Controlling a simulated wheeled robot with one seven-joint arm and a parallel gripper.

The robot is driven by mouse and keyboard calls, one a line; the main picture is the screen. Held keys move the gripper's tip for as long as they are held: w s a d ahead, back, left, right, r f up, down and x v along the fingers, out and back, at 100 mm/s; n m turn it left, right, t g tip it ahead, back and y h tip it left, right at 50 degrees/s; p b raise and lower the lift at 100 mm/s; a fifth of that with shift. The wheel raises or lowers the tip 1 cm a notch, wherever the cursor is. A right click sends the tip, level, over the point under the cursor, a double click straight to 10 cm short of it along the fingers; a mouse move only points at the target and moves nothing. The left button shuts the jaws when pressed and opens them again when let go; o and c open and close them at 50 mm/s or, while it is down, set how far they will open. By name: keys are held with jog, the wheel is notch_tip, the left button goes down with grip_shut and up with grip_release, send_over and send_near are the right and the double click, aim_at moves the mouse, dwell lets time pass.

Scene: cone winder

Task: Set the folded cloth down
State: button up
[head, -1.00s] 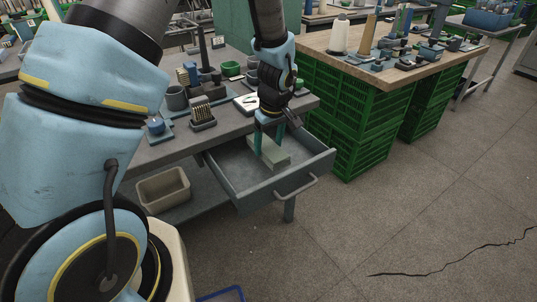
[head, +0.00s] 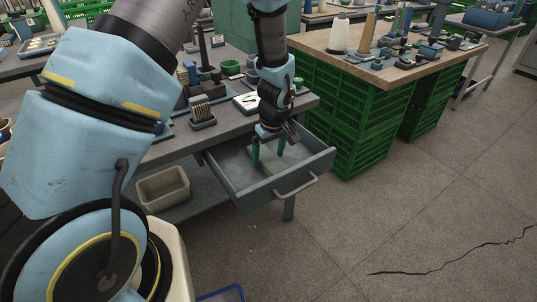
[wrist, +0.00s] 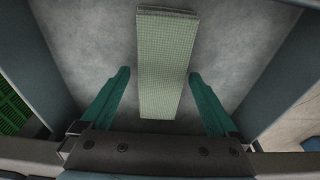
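The folded cloth (wrist: 167,65) is a pale green, finely checked strip. It lies flat on the floor of the open drawer (wrist: 80,35). In the head view the cloth (head: 262,164) is partly hidden by the fingers and the drawer (head: 230,178) is pulled out from the grey bench. My gripper (wrist: 158,75) points down into the drawer and is open. Its two teal fingers stand on either side of the cloth, with a clear gap at the left and a very narrow one at the right. My gripper also shows in the head view (head: 268,157).
The grey bench (head: 225,125) above the drawer carries small tools and cups. A beige bin (head: 163,188) sits on the shelf below, left of the drawer. Green crates (head: 350,120) under a wooden-topped table stand close to the right. The floor in front is clear.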

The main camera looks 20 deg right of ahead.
aim_at(272, 161)
jog(key=r, duration=0.4)
jog(key=s+r, duration=0.1)
jog(key=r, duration=0.7)
jog(key=shift+s+d+r, duration=0.1)
jog(key=shift+s+d, duration=0.05)
jog(key=shift+s, duration=0.25)
jog(key=w+a+r+m, duration=0.1)
jog(key=w+a+r, duration=0.1)
jog(key=a, duration=0.6)
jog(key=w+a+r, duration=0.1)
jog(key=a+r, duration=0.1)
jog(key=a, duration=0.6)
jog(key=s+a+r, duration=0.1)
jog(key=a, duration=0.4)
jog(key=s+a+m, duration=0.1)
jog(key=s+a, duration=0.1)
jog(key=a, duration=0.2)
jog(key=s+a+r+m, duration=0.1)
jog(key=s+a, duration=0.1)
jog(key=a, duration=0.3)
jog(key=shift+a+r+h, duration=0.3)
jog(key=shift+a+r, duration=0.05)
notch_tip(272, 161, up, 6)
jog(key=p, duration=0.5)
jog(key=shift+f, duration=0.1)
